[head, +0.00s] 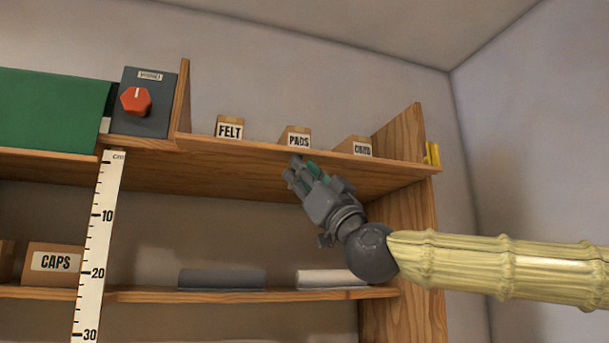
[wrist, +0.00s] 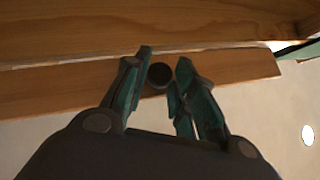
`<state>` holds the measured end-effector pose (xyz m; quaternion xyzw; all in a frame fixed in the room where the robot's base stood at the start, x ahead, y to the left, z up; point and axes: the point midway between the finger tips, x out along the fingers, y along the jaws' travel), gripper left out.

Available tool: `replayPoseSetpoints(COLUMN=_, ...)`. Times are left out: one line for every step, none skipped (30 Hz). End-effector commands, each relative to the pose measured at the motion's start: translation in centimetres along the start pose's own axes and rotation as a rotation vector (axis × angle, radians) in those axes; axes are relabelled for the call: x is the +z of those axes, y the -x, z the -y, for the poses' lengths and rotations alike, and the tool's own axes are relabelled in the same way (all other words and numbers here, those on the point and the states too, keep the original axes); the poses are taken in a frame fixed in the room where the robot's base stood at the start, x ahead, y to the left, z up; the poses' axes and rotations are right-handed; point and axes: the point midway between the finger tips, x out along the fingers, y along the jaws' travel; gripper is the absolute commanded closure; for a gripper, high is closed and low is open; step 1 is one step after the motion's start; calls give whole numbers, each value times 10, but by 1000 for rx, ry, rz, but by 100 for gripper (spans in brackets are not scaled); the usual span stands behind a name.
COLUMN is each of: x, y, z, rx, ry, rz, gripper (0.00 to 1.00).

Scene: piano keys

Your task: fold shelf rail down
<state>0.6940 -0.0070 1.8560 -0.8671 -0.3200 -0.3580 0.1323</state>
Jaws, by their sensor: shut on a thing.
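The shelf rail is a long wooden strip (wrist: 225,77) with a dark round knob (wrist: 159,75) in the wrist view. A thin light gap separates it from the wood above. In the head view, a wooden strip (head: 225,146) runs along the front edge of the upper right shelf. My gripper (head: 292,168) is at this edge, below the PADS box. In the wrist view, my gripper (wrist: 164,60) has its green-grey fingers on both sides of the knob, shut on it. The head view does not show the knob, which is hidden by the fingers.
Boxes marked FELT (head: 229,128), PADS (head: 296,137) and CARD (head: 355,147) stand on the upper shelf. A grey box with a red dial (head: 136,101) is at the left. A vertical ruler (head: 98,235) hangs in front. Rolls (head: 222,279) lie on the lower shelf.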

Motion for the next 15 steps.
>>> replayPoseSetpoints(x=-1, y=0, z=0, rx=1, ry=0, rz=3, gripper=98)
replayPoseSetpoints(x=-2, y=-1, z=0, rx=2, ry=0, rz=7, gripper=98)
replayPoseSetpoints(x=-2, y=-1, z=0, rx=4, ry=-3, rz=14, gripper=98)
replayPoseSetpoints(x=-3, y=-1, z=0, rx=6, ry=-4, rz=20, gripper=98)
replayPoseSetpoints(x=-4, y=-1, z=1, rx=7, ry=-6, rz=26, gripper=98)
replayPoseSetpoints(x=-5, y=-2, z=1, rx=11, ry=-9, rz=36, gripper=98)
replayPoseSetpoints(x=-5, y=-2, z=1, rx=13, ry=-10, rz=44, gripper=98)
replayPoseSetpoints(x=-6, y=-2, z=2, rx=14, ry=-13, rz=52, gripper=98)
replayPoseSetpoints(x=-7, y=-2, z=2, rx=17, ry=-16, rz=62, gripper=98)
replayPoseSetpoints(x=-7, y=-2, z=2, rx=20, ry=-18, rz=70, gripper=98)
replayPoseSetpoints(x=-8, y=-2, z=2, rx=23, ry=-20, rz=78, gripper=98)
replayPoseSetpoints(x=-9, y=-2, z=3, rx=25, ry=-23, rz=87, gripper=98)
replayPoseSetpoints(x=-10, y=-2, z=3, rx=27, ry=-26, rz=95, gripper=98)
replayPoseSetpoints(x=-10, y=-2, z=3, rx=30, ry=-28, rz=104, gripper=98)
replayPoseSetpoints(x=-11, y=-3, z=3, rx=32, ry=-30, rz=113, gripper=98)
